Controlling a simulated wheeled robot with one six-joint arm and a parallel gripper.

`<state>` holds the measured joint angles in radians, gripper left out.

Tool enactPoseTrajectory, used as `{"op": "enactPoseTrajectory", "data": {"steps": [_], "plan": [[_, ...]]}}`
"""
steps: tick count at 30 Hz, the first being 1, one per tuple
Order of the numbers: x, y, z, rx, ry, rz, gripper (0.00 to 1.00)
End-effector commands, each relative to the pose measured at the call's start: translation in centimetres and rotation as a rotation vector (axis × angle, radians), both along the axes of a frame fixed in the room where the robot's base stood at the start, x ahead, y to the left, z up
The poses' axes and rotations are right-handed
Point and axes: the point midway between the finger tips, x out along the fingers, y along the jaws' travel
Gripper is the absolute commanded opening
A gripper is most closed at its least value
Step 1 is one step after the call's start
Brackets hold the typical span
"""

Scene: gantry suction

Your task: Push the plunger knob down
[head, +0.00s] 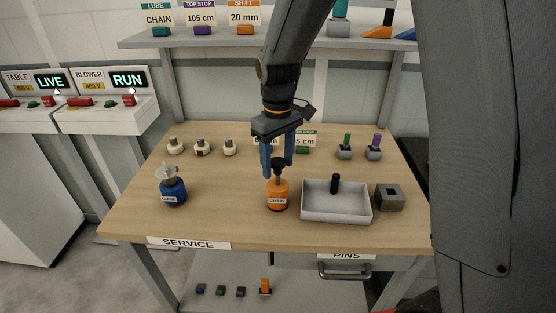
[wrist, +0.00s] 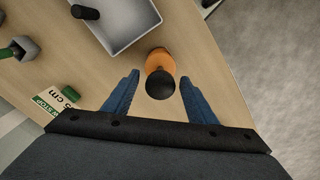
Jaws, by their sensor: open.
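The orange bottle labelled CHAIN (head: 278,197) stands upright on the wooden table. Its black plunger knob (head: 279,163) sticks up on top; in the wrist view the round knob (wrist: 160,87) hides part of the orange bottle (wrist: 159,58). My gripper (head: 278,170) points down above the bottle with its two blue fingers apart, one on each side of the knob. In the wrist view the open fingers (wrist: 160,88) flank the knob with a gap on each side. I cannot tell the exact height of the fingertips against the knob.
A blue bottle (head: 172,190) stands at the left. A grey tray (head: 336,213) holding a black pin (head: 335,184) is close to the right of the orange bottle, with a grey socket block (head: 389,198) beyond it. The table between the two bottles is clear.

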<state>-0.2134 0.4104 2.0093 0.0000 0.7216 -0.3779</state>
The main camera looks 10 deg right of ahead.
Motion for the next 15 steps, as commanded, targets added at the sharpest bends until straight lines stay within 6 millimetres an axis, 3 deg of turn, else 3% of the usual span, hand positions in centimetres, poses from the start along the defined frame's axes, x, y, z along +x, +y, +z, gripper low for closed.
{"op": "enactPoseTrajectory", "data": {"steps": [5, 12, 15], "plan": [[-0.02, 0.06, 0.00, 0.000, 0.000, 0.001, 0.52], [-0.03, 0.09, 0.02, 0.000, 0.000, 0.001, 0.11], [-0.03, 0.09, 0.03, 0.000, 0.000, 0.002, 0.00]]}}
